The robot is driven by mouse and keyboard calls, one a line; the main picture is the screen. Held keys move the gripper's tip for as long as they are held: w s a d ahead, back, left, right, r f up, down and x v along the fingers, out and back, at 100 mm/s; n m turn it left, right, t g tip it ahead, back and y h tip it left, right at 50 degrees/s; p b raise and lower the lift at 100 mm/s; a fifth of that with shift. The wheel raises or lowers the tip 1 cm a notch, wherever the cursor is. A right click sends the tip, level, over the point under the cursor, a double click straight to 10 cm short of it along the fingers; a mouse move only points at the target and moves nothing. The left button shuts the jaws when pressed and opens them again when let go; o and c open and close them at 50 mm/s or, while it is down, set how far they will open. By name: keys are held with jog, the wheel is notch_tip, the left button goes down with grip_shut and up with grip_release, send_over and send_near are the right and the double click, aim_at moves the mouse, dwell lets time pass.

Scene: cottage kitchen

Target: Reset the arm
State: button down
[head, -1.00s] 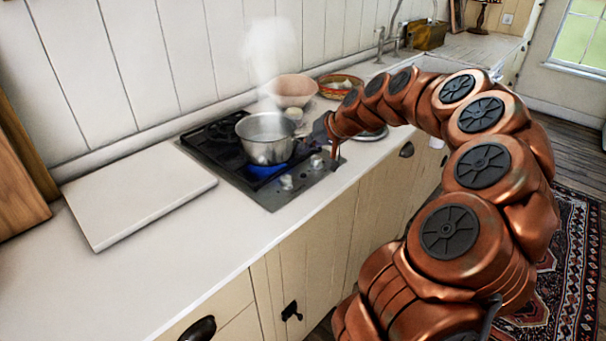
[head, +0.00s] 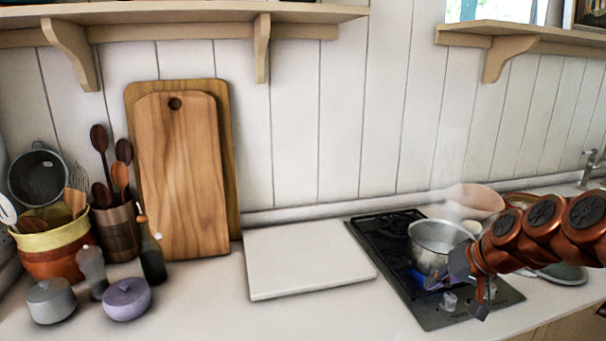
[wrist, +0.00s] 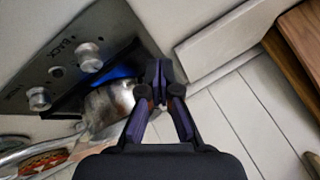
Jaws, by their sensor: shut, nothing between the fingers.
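My gripper (head: 472,272) is at the right of the head view, in front of the stove's front edge. In the wrist view my gripper (wrist: 158,75) has its fingertips together, with nothing between them. A steaming metal pot (head: 437,236) stands on the black and grey stove (head: 440,313), and a blue flame shows under it. My copper arm reaches in from the right.
A white board (head: 305,258) lies left of the stove. Wooden cutting boards (head: 185,170) lean on the wall. A utensil crock (head: 55,245), purple pot (head: 126,299) and dark bottle (head: 152,258) stand at left. A pink bowl (head: 475,200) is behind. Shelves (head: 185,14) overhang the counter.

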jog(key=s+a+n+g, duration=0.2)
jog(key=s+a, duration=0.5)
jog(key=a, duration=0.1)
jog(key=s+a+f+g+h, duration=0.1)
jog(key=s+g, duration=0.1)
jog(key=s, duration=0.6)
jog(key=s+f+g+h+p, duration=0.1)
jog(key=s+g, duration=0.1)
jog(key=s, duration=0.7)
jog(key=s+a+f+g+h+p, duration=0.1)
jog(key=s+f+h, duration=0.1)
jog(key=s, duration=0.6)
jog(key=shift+s+a+g, duration=0.35)
jog(key=shift+g, duration=0.05)
